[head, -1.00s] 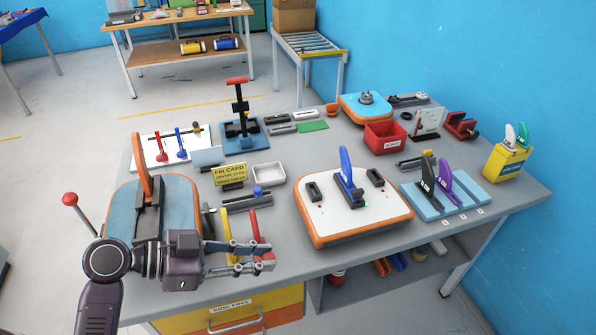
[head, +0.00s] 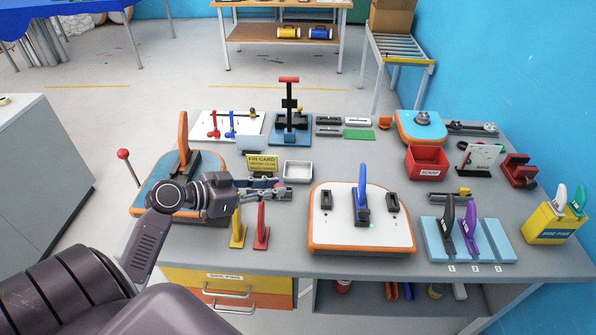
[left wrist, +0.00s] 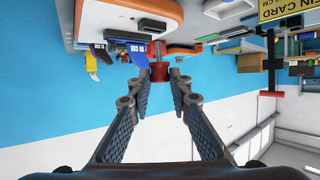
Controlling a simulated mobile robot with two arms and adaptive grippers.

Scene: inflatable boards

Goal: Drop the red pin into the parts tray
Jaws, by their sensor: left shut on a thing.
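My left gripper (head: 284,190) is shut on the red pin (left wrist: 157,75), which sits between its fingertips in the left wrist view. In the head view the pin is too small and covered to make out well. The parts tray (head: 298,179), a small pale open tray, lies on the workbench just beyond the fingertips. The fingers are close to its near side, and I cannot tell their height above the bench. My right gripper is not in view.
A yellow fin card (head: 262,163) stands left of the tray. A white-topped board (head: 340,230) with a blue fin lies to the right. A red scrap bin (head: 426,162) is farther right.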

